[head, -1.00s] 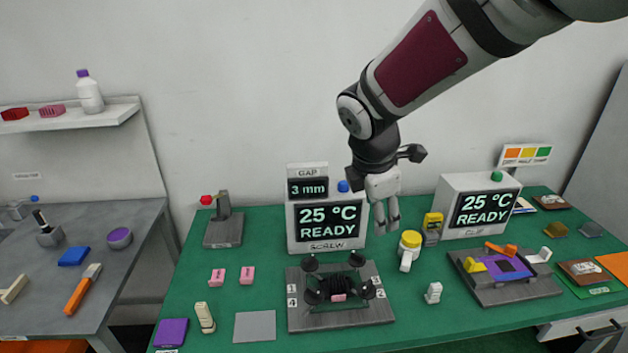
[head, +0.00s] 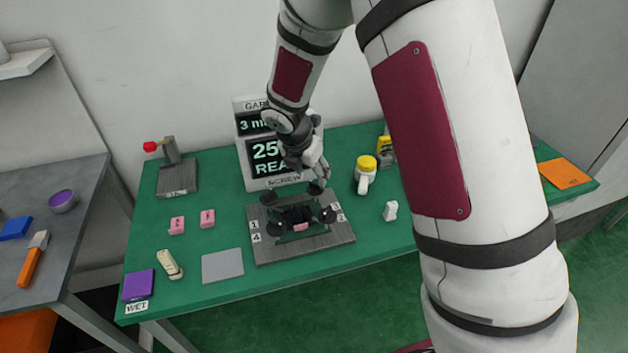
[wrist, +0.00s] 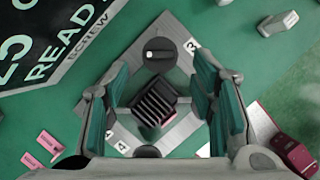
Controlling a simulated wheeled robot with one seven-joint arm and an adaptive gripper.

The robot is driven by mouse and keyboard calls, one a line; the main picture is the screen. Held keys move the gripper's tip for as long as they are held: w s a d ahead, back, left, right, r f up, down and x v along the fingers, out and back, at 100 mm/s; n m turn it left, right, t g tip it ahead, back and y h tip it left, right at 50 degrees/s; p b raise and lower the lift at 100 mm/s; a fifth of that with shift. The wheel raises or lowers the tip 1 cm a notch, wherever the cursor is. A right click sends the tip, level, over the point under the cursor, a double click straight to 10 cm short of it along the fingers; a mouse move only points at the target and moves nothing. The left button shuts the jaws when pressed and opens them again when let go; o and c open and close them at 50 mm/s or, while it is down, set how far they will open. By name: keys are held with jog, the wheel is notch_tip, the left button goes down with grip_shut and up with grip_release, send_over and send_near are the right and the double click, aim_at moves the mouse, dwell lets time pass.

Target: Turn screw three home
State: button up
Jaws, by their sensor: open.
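The screw fixture (head: 330,244) is a grey plate with a dark ribbed block (head: 295,213) in its middle and a dark round-headed screw near each corner. Labels 1 and 4 are at its left edge; two small labels at its right edge look like 2 and 3. The front-right screw (head: 327,215), by the lower right label, seems to be screw three. My gripper (head: 320,176) is open and empty above the plate's back right, near the back-right screw (wrist: 160,52). In the wrist view the fingers flank the ribbed block (wrist: 155,103); the side screws are hidden behind them.
A display (head: 266,150) stands close behind the fixture, partly covered by my arm. A yellow-topped white bottle (head: 366,172) and a small white piece (head: 390,211) are to the right. Pink blocks (head: 177,225) and a grey pad (head: 222,265) lie to the left.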

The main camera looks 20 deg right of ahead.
aim_at(315, 183)
jog(key=shift+x, duration=2.65)
jog(key=c, duration=1.1)
